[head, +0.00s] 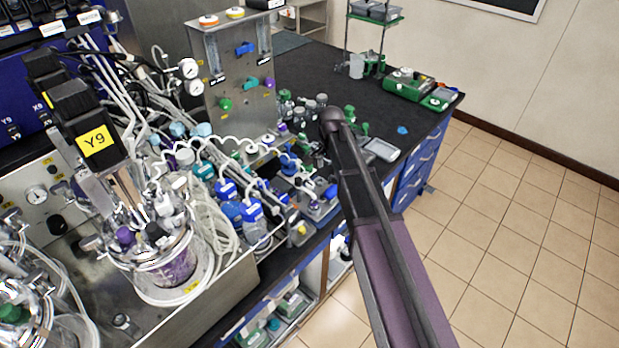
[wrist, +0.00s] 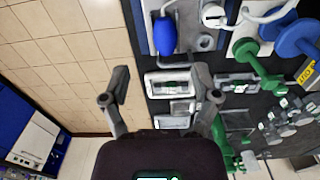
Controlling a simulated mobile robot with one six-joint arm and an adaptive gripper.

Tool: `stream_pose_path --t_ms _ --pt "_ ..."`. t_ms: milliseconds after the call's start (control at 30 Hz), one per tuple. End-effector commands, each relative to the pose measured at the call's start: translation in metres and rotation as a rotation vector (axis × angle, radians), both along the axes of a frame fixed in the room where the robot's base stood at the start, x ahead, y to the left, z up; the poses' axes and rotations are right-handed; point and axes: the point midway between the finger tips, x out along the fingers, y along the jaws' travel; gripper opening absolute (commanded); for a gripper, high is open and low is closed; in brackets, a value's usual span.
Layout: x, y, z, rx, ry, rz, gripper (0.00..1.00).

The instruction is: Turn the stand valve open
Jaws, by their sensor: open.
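In the head view a steel stand panel (head: 235,85) rises at the back of the bench. It carries a blue valve handle (head: 245,48), a green knob (head: 225,104) and a purple knob (head: 268,83). I cannot tell which of these is the stand valve. My gripper (wrist: 160,99) is open and empty in the wrist view, its two fingers spread wide over the bench edge. Nothing lies clearly between the fingertips. In the head view my arm reaches over the bench front, right of the panel, and my gripper cannot be made out.
Glass vessels with tubing, including a vessel labelled Y9 (head: 165,262), crowd the left. Blue-capped bottles (head: 253,225) stand at the bench front. In the wrist view a blue bulb (wrist: 164,36) and a green part (wrist: 246,52) lie ahead. The tiled floor (head: 520,240) is clear.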

Motion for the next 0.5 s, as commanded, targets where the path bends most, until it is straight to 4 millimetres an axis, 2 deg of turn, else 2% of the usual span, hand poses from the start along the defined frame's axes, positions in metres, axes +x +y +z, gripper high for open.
stream_pose_path --t_ms 33,200,333,500 --pt "0.019 0.018 0.008 0.0 0.0 -0.038 0.79" --pt "0.042 0.052 0.015 0.0 0.0 -0.155 0.79" --pt "0.049 0.064 0.017 0.0 0.0 -0.198 0.79" --pt "0.049 0.066 0.017 0.0 0.0 -0.21 0.79"
